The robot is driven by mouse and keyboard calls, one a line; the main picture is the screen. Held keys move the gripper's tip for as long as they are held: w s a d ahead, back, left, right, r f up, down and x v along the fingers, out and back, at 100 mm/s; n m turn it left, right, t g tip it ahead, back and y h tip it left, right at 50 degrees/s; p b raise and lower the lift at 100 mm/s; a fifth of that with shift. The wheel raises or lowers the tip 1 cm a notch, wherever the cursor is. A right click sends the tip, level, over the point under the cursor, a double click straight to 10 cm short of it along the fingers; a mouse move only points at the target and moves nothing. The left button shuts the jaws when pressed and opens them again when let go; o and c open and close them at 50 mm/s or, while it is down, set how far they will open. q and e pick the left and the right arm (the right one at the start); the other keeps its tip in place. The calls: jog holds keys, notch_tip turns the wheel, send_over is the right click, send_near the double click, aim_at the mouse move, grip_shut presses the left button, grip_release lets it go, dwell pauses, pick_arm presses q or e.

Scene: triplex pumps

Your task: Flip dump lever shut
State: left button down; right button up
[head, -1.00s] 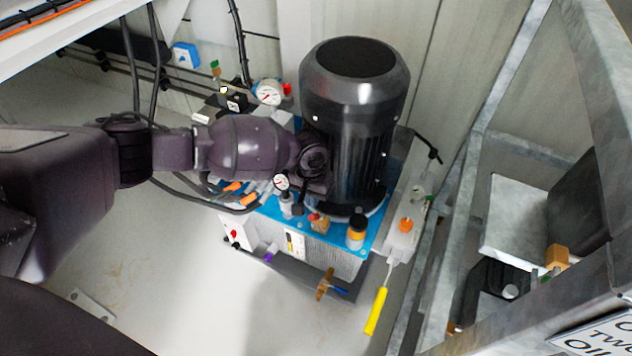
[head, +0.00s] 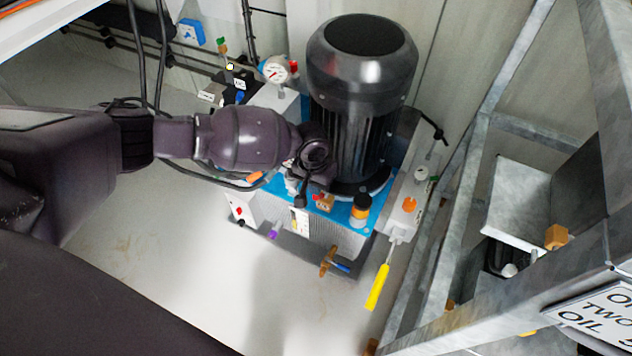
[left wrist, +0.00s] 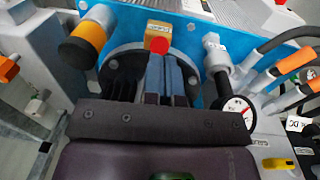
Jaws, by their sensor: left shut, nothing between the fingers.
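No part is labelled as the dump lever, so I cannot tell for sure which it is. A small brass block with a red top (head: 323,202) sits on the blue plate at the motor's foot. It also shows in the left wrist view (left wrist: 158,38), just beyond the fingertips. My left gripper (head: 302,198) points down beside the black motor, above the blue plate. In the left wrist view its fingers (left wrist: 168,66) are together and empty, close to the brass block; contact cannot be told. A brass valve with a blue handle (head: 329,262) is on the tank front. My right gripper is out of view.
The black motor (head: 360,100) stands right beside my left gripper. A yellow-handled lever (head: 377,287) and an orange-capped filler (head: 361,210) are to the right. A dial gauge (left wrist: 236,112) and hoses crowd the wrist view's right. Galvanised framing (head: 455,200) bounds the right.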

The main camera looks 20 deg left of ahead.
pick_arm(q)
jog(key=shift+s+r+t+p, duration=0.35)
jog(key=shift+t+p, duration=0.25)
jog(key=shift+p, duration=0.1)
jog(key=shift+s+f+t+p, duration=0.35)
jog(key=shift+s+t+p, duration=0.2)
jog(key=shift+p, duration=0.25)
jog(key=s+f+t+p, duration=0.2)
jog(key=s+f+t, duration=0.1)
jog(key=f, duration=0.3)
jog(key=shift+s+f+p, duration=0.15)
jog(key=shift+s+p, duration=0.15)
jog(key=shift+s, duration=0.45)
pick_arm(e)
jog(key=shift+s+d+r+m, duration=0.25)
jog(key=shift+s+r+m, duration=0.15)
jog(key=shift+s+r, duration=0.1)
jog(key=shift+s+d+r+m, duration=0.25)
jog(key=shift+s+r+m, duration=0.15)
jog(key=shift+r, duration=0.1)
pick_arm(q)
jog(key=shift+a, duration=0.1)
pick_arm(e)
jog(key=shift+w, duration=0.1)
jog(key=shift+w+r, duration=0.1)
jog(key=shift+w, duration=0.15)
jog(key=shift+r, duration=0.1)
